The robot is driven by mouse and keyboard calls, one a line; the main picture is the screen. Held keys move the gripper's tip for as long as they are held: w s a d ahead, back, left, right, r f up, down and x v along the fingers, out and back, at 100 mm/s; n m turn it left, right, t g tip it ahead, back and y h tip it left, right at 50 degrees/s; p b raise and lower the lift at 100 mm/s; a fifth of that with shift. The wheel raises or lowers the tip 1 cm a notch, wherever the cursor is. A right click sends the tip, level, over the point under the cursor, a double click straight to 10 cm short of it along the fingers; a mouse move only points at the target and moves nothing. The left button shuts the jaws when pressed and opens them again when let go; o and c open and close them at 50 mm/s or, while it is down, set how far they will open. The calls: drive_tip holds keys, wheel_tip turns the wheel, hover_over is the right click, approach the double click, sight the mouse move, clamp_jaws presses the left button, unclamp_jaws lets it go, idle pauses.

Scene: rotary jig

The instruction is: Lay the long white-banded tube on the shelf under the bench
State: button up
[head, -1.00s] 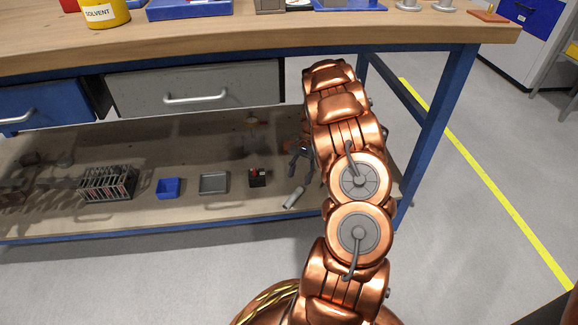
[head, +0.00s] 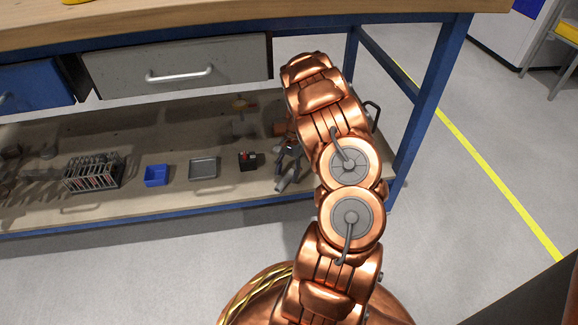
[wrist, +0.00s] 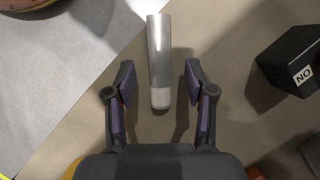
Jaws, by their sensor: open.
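A grey tube (wrist: 158,50) with a paler, whitish end section lies on the shelf board near its front edge. It also shows in the head view (head: 283,184), just below my gripper (head: 288,158). In the wrist view my gripper (wrist: 158,72) is open, with one finger on each side of the tube's near part and a gap on both sides. I cannot tell the height of the fingers over the board. The shelf (head: 222,188) under the bench is a wooden board in a blue frame. My arm hides its right part.
A black box (wrist: 294,62) with a "NO" label stands right of the tube in the wrist view. A grey tray (head: 204,168), a blue bin (head: 157,175) and a wire rack (head: 92,174) stand farther left. Drawers (head: 178,68) and a blue leg (head: 419,110) bound the space.

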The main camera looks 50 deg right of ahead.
drive_tip(key=shift+s+a+f, duration=0.1)
drive_tip(key=shift+a+f, duration=0.15)
drive_tip(key=shift+f, duration=0.4)
clamp_jaws()
